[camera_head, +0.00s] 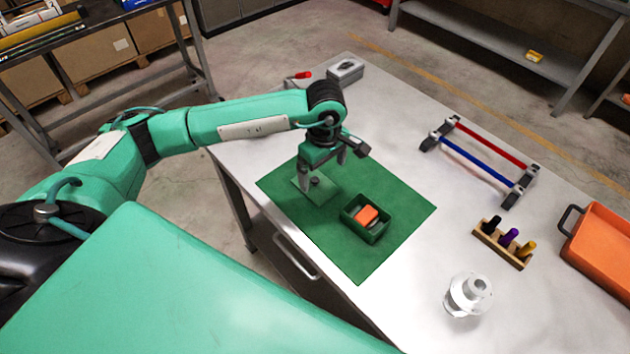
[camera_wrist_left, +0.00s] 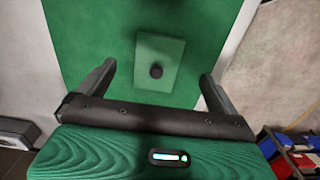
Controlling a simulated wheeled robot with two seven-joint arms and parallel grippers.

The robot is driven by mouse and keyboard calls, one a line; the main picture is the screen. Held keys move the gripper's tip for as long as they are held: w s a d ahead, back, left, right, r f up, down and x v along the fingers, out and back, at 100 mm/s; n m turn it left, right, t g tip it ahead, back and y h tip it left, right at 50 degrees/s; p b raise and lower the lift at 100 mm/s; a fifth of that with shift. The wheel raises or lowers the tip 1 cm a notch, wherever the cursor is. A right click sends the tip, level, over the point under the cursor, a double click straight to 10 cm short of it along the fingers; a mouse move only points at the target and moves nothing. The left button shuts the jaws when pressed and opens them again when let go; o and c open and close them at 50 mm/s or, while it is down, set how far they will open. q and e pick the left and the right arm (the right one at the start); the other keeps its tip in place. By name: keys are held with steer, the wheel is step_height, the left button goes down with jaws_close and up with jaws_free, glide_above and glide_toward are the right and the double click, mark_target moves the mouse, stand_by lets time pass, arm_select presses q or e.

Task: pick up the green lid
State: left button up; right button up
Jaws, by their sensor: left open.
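The green lid (camera_wrist_left: 172,52) is a flat rectangle with a dark round knob (camera_wrist_left: 156,71) in its middle. It lies on the green mat (camera_head: 378,256), and in the head view the lid (camera_head: 310,190) shows partly behind my gripper. My left gripper (camera_head: 322,184) is open above the lid, fingers pointing down. In the left wrist view the knob sits between the two open fingers (camera_wrist_left: 160,80), apart from both. A green box (camera_head: 376,235) without a cover stands on the mat to the right, with an orange block (camera_head: 367,215) inside. My right gripper is not in view.
On the grey table (camera_head: 425,290) are a rack with red and blue bars (camera_head: 480,160), a wooden holder with pegs (camera_head: 503,243), a white flanged part (camera_head: 467,295), an orange bin (camera_head: 600,245) and a grey device (camera_head: 345,70). The table between mat and rack is clear.

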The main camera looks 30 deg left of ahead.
mark_target(323, 192)
arm_select(q)
steer(key=shift+f, duration=0.95)
steer(key=shift+f+p, duration=0.5)
steer(key=shift+p, duration=0.05)
step_height(323, 192, down, 4)
steer(key=shift+d+r+p, duration=0.1)
steer(key=shift+r+p, duration=0.1)
steer(key=shift+p, duration=0.6)
steer(key=shift+f, duration=0.45)
steer(key=c, duration=1.1)
